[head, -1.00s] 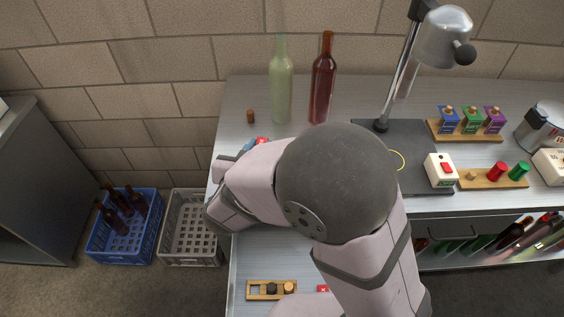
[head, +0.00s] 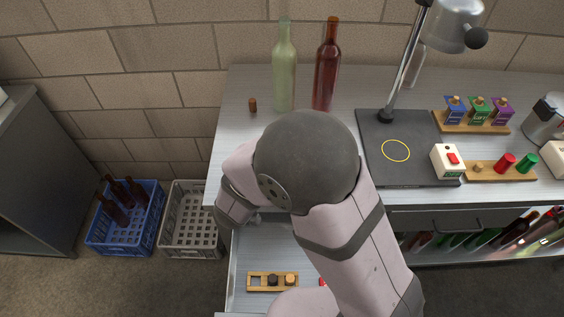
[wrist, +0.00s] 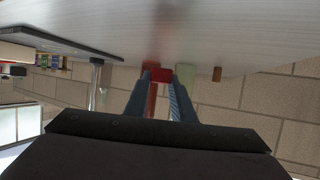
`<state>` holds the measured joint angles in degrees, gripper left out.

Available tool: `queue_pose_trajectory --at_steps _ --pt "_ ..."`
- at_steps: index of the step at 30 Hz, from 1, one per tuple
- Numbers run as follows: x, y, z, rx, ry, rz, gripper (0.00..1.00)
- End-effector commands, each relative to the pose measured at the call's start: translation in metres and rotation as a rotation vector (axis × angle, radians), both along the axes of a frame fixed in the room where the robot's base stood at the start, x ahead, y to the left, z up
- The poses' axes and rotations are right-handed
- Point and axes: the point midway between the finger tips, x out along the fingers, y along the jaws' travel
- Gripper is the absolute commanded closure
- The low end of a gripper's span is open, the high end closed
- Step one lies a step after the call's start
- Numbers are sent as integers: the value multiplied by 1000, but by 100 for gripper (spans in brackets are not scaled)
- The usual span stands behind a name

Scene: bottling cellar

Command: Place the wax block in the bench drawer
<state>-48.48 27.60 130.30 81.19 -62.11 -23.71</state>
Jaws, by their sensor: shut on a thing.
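In the head view my own arm hides both the gripper and the block. The bench drawer (head: 258,248) is pulled open at the front left of the bench, below my arm. It holds a wooden tray (head: 259,289) with a dark and a tan round piece, and a red item (head: 322,282) partly hidden by my arm.
A green bottle (head: 284,75), a red bottle (head: 325,70) and a cork (head: 252,105) stand at the bench's back left. A lamp (head: 402,75) stands on a dark mat (head: 385,130). Crates (head: 125,235) sit on the floor at left.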

Motion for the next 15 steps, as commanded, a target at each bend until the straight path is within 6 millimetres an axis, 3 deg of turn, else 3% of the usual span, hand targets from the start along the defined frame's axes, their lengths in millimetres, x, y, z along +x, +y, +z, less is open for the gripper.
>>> queue_pose_trajectory --at_steps 15 --pt "0 0 -41 -1 -1 0 99"
